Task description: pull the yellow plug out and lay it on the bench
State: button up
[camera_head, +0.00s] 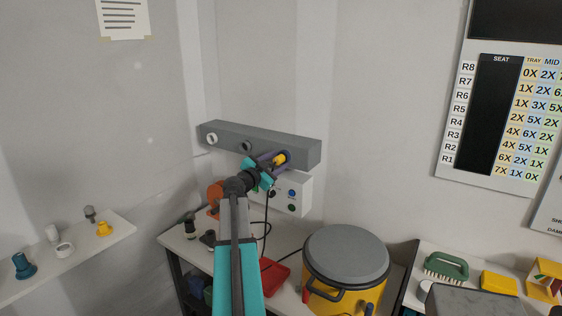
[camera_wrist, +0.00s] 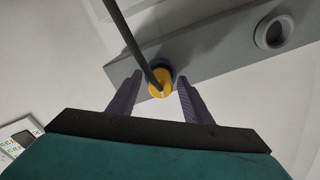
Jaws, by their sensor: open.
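The yellow plug (camera_head: 280,158) sits at a socket in the grey wall rail (camera_head: 221,132), toward the rail's right end. In the wrist view the yellow plug (camera_wrist: 160,84) shows end-on, with a dark cable running up from it across the picture. My gripper (camera_head: 275,160) is at the plug in the head view. In the wrist view my gripper (camera_wrist: 158,98) is open, one finger on each side of the plug, with gaps visible. The bench (camera_head: 176,241) lies below the rail.
A white box with buttons (camera_head: 293,193) is mounted below the rail. A shelf (camera_head: 40,268) with small parts is at left.

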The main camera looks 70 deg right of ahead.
jog(key=shift+c, duration=0.2)
grip_shut()
jog(key=shift+b+v, duration=2)
jog(key=shift+v, duration=0.65)
dwell(0.4)
